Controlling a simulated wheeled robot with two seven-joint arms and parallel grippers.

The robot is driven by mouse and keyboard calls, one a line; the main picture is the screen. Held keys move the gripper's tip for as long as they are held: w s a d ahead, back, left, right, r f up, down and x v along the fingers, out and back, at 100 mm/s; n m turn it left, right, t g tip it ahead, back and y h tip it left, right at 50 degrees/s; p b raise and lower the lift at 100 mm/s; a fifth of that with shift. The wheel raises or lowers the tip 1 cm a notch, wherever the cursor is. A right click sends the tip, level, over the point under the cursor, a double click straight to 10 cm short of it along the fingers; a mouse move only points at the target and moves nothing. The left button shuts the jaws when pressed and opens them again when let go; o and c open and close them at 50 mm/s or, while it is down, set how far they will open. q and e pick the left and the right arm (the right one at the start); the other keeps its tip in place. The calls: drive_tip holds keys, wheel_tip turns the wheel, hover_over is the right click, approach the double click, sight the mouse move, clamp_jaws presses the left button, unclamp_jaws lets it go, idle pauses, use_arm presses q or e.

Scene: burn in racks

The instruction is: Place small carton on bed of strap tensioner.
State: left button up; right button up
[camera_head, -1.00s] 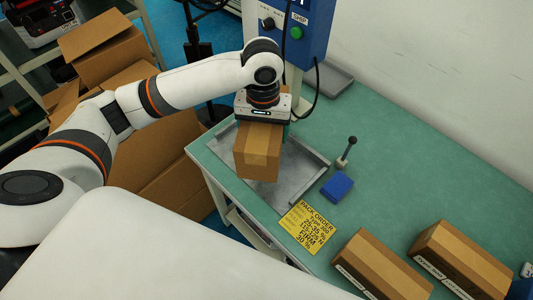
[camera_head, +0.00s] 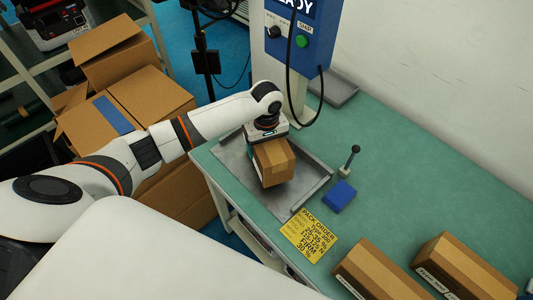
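A small brown carton (camera_head: 274,163) is at my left gripper (camera_head: 266,143), tilted, over the grey metal bed (camera_head: 304,182) of the strap tensioner. The gripper's fingers are mostly hidden behind the carton, but it appears clamped on the carton. I cannot tell whether the carton's underside touches the bed. The strap tensioner's blue head (camera_head: 294,35) with a green button stands behind the bed. My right gripper is not in view.
A yellow pack order card (camera_head: 309,235), a blue block (camera_head: 339,196) and a black-knobbed lever (camera_head: 350,162) are right of the bed. Two more cartons (camera_head: 382,270) (camera_head: 464,265) lie at the front right. Large boxes (camera_head: 150,95) stand left. The green table is clear at right.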

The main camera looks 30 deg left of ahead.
use_arm(q)
drive_tip(key=shift+f, duration=1.85)
drive_tip(key=o, duration=1.5)
drive_tip(key=shift+s+f, duration=0.1)
drive_tip(key=shift+f, duration=0.05)
